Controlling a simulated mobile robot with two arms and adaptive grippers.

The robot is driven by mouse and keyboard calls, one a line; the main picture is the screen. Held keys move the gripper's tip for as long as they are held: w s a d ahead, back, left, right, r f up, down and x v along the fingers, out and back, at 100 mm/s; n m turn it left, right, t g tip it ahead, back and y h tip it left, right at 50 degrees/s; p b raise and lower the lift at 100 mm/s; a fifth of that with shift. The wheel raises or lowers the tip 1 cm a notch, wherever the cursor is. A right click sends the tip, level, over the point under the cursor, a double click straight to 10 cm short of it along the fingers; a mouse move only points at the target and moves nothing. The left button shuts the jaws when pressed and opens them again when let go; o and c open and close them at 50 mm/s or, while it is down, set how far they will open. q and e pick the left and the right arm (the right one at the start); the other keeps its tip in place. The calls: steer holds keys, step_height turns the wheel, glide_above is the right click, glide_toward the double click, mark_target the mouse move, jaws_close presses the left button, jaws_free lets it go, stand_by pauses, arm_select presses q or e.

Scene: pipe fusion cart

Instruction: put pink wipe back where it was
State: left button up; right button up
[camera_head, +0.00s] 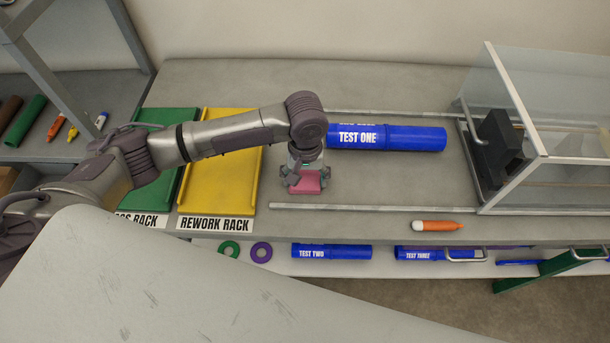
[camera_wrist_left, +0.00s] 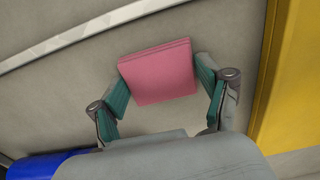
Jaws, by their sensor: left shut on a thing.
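The pink wipe (camera_head: 309,182) is a folded square pad over the grey bench top, just right of the yellow rework rack. My left gripper (camera_head: 308,176) points down and is shut on the wipe. In the left wrist view the wipe (camera_wrist_left: 158,72) shows between the two green-padded fingers of the gripper (camera_wrist_left: 160,92). I cannot tell whether the wipe touches the bench. My right gripper is not in view.
The yellow rework rack (camera_head: 220,165) and a green rack (camera_head: 160,188) stand left. The blue TEST ONE pipe (camera_head: 390,138) lies behind right, near a clear-walled box (camera_head: 510,125). An orange marker (camera_head: 436,226) lies at the front edge. A lower shelf holds blue pipes (camera_head: 331,252).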

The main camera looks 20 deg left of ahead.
mark_target(306, 181)
arm_select(q)
steer(key=o, duration=0.9)
steer(key=shift+o, duration=0.9)
step_height(306, 181, up, 12)
steer(key=b, duration=0.1)
steer(key=shift+r+b, duration=0.15)
steer(key=shift+b, duration=0.15)
